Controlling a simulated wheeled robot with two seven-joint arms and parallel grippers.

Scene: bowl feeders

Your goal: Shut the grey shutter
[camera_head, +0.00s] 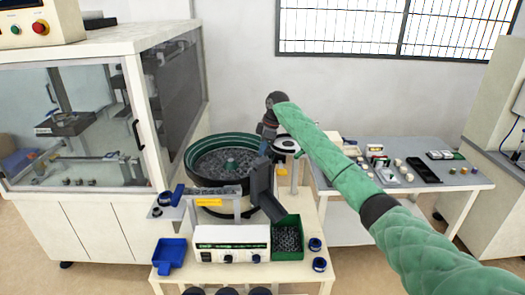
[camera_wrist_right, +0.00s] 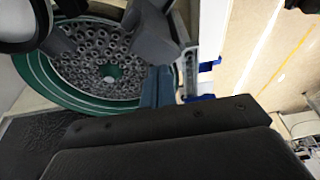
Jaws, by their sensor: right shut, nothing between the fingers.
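The grey shutter appears to be the dark grey plate (camera_head: 261,180) at the right front of the bowl feeder (camera_head: 222,146), above a sloping chute. In the right wrist view a dark grey block (camera_wrist_right: 150,38), probably the same part, stands before the bowl's green rim. I cannot tell how far open it is. My right gripper (camera_head: 264,150) is shut and empty, pointing down just above the plate. Its fingers (camera_wrist_right: 158,78) reach close to the grey block; contact is unclear. My left gripper is out of view.
A green bin (camera_head: 288,240) of small parts sits below the chute. A white control box (camera_head: 231,243) and a blue tray (camera_head: 170,252) stand on the feeder table. A glazed machine (camera_head: 75,130) is on the left, a grey table (camera_head: 455,186) on the right.

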